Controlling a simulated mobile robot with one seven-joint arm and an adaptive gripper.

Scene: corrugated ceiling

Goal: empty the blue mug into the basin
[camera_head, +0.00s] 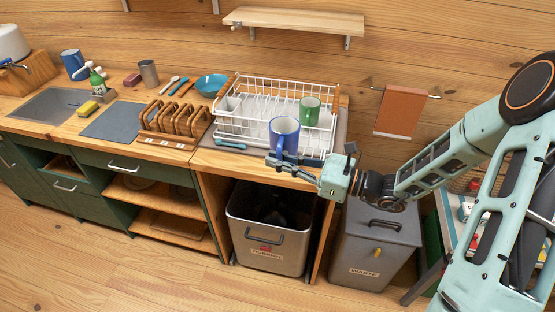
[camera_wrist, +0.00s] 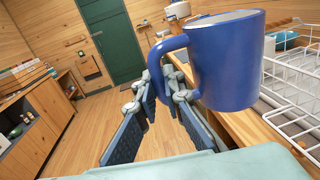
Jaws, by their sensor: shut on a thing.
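A blue mug (camera_head: 284,137) with a pale inside is at my gripper (camera_head: 277,160), just in front of the dish rack. In the wrist view the mug (camera_wrist: 228,65) looks upright, and its handle (camera_wrist: 163,62) sits between the tips of my gripper (camera_wrist: 163,88), which is shut on it. Its contents cannot be seen. The grey basin (camera_head: 42,107) is sunk into the counter at the far left, well away from my gripper. A second blue mug (camera_head: 73,66) stands behind the basin.
A white dish rack (camera_head: 240,128) holds a green mug (camera_head: 309,111). A wooden rack (camera_head: 170,141), grey mat (camera_head: 113,122), green bottle (camera_head: 97,83) and teal bowl (camera_head: 211,84) stand along the counter toward the basin. Open bin (camera_head: 266,262) and lidded waste bin (camera_head: 370,255) are below.

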